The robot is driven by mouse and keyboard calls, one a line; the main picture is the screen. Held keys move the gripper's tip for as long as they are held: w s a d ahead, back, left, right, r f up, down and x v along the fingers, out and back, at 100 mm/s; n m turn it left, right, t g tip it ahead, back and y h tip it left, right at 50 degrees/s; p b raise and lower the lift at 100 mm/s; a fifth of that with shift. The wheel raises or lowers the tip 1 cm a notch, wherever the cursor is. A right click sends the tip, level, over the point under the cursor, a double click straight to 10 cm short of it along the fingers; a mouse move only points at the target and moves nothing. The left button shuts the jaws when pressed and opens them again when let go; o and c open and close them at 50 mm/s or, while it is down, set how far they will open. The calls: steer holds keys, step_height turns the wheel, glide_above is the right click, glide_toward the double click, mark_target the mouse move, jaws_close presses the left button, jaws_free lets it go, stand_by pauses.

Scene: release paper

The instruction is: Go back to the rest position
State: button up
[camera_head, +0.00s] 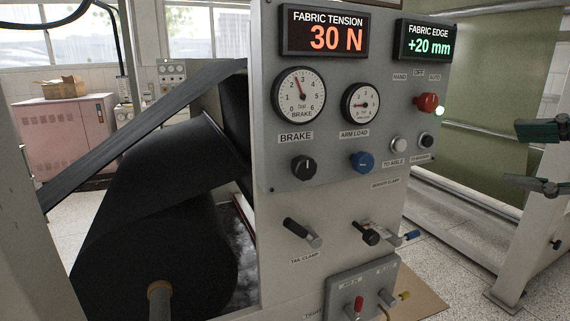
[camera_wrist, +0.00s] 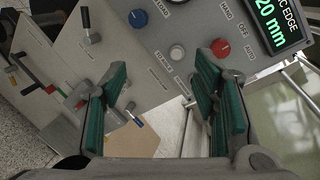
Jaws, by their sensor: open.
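My gripper (camera_head: 540,158) shows at the right edge of the head view, with its two green-padded fingers apart and nothing between them. In the wrist view the open fingers (camera_wrist: 165,105) frame the lower right of the control panel. The grey control panel (camera_head: 340,215) stands in the middle of the head view. It reads FABRIC TENSION 30 N on one display (camera_head: 325,32) and FABRIC EDGE +20 mm on the other (camera_head: 426,42). My gripper is to the right of the panel and apart from it. The red selector knob (camera_head: 427,102) has a lit green lamp beside it.
A large black fabric roll (camera_head: 165,215) fills the left. Clamp levers (camera_head: 300,232) and a blue-tipped handle (camera_head: 405,237) stick out from the panel's lower part. A white frame post (camera_head: 530,235) stands at right, near my gripper. A pink cabinet (camera_head: 68,135) stands behind.

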steer(key=s+a+f+n+g+p, duration=0.1)
steer(key=s+a+f+n+g, duration=0.15)
steer(key=a, duration=0.35)
steer(key=s+a+f+n+g, duration=0.1)
steer(key=a+f+n+g, duration=0.3)
steer(key=a, duration=0.3)
steer(key=s+a+f+n+g+h+p, duration=0.2)
steer(key=s+f+n+h, duration=0.5)
steer(key=n, duration=0.6)
steer(key=shift+s+a+f+g+h+p, duration=0.25)
steer(key=shift+s+a+g+h, duration=0.3)
steer(key=shift+s, duration=0.5)
steer(key=shift+d+n, duration=0.1)
steer(key=shift+n, duration=0.15)
